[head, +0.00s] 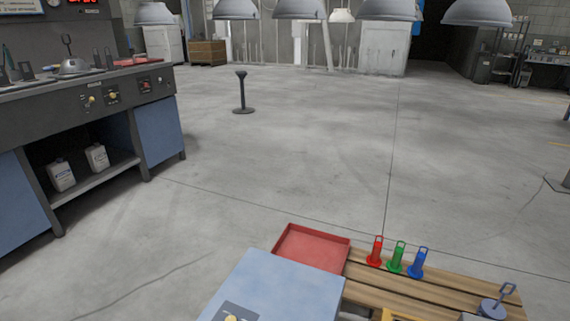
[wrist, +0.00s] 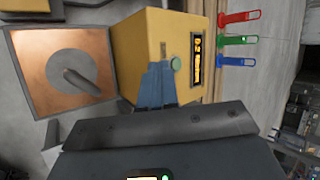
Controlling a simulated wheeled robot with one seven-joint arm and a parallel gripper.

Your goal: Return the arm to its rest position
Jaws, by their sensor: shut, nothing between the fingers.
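My gripper (wrist: 160,68) shows in the wrist view as blue-grey fingers pressed together in front of a yellow box (wrist: 137,32). The fingers are shut with nothing between them. I cannot tell whether they touch the box. The box has a dark display and a green button on one face. My arm and gripper cannot be made out in the head view.
A slatted wooden bench (head: 450,291) holds red (head: 376,252), green (head: 397,258) and blue (head: 418,264) handled pieces. Beside it are a red tray (head: 312,248) and a pale blue box (head: 272,284). A copper plate (wrist: 35,75) lies left in the wrist view. Open floor lies beyond.

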